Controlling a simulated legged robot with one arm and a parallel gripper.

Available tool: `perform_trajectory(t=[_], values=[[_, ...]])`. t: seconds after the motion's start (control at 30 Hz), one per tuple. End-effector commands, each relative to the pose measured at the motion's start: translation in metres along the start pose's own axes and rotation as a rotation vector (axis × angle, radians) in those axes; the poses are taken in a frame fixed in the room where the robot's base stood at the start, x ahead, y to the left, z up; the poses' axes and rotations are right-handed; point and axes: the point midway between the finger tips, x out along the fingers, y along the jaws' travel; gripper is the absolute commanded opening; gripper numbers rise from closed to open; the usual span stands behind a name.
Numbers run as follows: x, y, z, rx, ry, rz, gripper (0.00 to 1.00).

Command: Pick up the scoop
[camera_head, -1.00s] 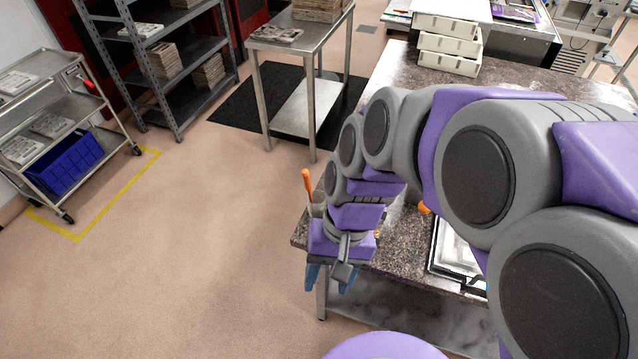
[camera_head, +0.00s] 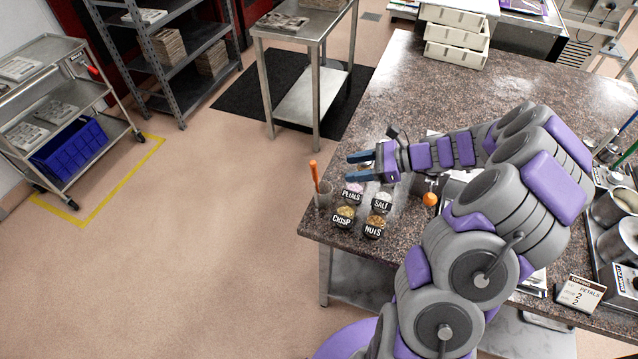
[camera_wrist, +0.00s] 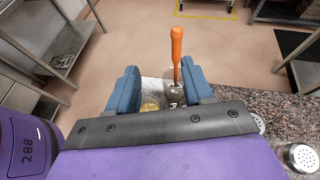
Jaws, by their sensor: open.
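An orange handle (camera_head: 314,176), which looks like the scoop's, stands upright in a small holder (camera_head: 323,200) near the counter's left edge. Its lower end is hidden in the holder. The handle also shows in the wrist view (camera_wrist: 176,52), between the fingers but closer to the right one. My gripper (camera_head: 352,169) is open and empty, to the right of the handle and apart from it in the head view, its fingers pointing left. The open fingers also show in the wrist view (camera_wrist: 158,80).
Labelled jars stand close to the holder: petals (camera_head: 352,193), salt (camera_head: 381,203), crisp (camera_head: 344,217) and nuts (camera_head: 374,227). A round orange thing (camera_head: 429,199) lies beside my arm. White trays (camera_head: 453,45) are stacked at the back. The counter (camera_head: 400,90) behind my gripper is clear.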

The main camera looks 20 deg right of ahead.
Motion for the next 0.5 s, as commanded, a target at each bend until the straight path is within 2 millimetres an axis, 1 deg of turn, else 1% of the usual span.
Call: perform_trajectory(t=[0.03, 0.13, 0.2, 0.27, 0.33, 0.5], values=[[-0.006, -0.006, -0.011, 0.037, -0.009, -0.026, 0.51], [-0.015, -0.015, -0.023, 0.076, -0.021, -0.058, 0.51], [-0.015, -0.018, -0.027, 0.088, -0.025, -0.066, 0.51], [-0.008, -0.019, -0.028, 0.092, -0.026, -0.067, 0.51], [0.004, -0.019, -0.029, 0.093, -0.026, -0.067, 0.51], [0.040, -0.020, -0.027, 0.091, -0.027, -0.061, 0.51]])
